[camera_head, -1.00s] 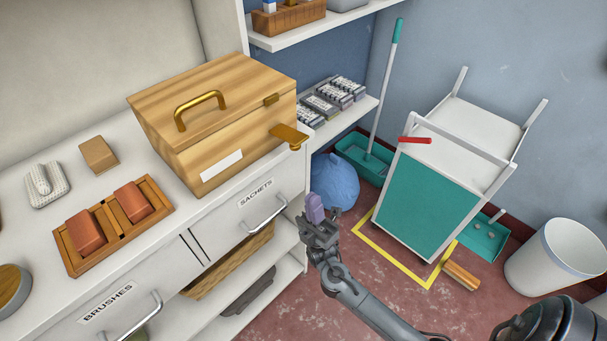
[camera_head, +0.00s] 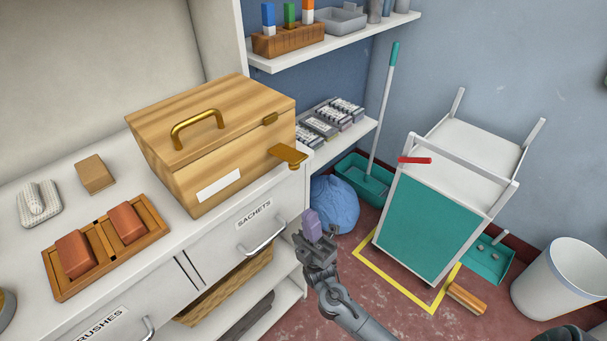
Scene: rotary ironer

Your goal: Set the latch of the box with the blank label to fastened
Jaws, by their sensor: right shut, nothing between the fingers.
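A wooden box (camera_head: 175,150) with a brass handle on its lid stands on the white counter, lid down. A blank white label (camera_head: 218,185) is on its front. My right gripper (camera_head: 312,228) is shut, with purple fingertips, beside the counter's right end, below and right of the latch and touching nothing. My left gripper is not in view.
A tray with red blocks (camera_head: 105,245) sits left on the counter (camera_head: 200,240). The SACHETS drawer handle (camera_head: 264,237) sticks out near my right gripper. A shelf with dark packs (camera_head: 325,120) is behind the box.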

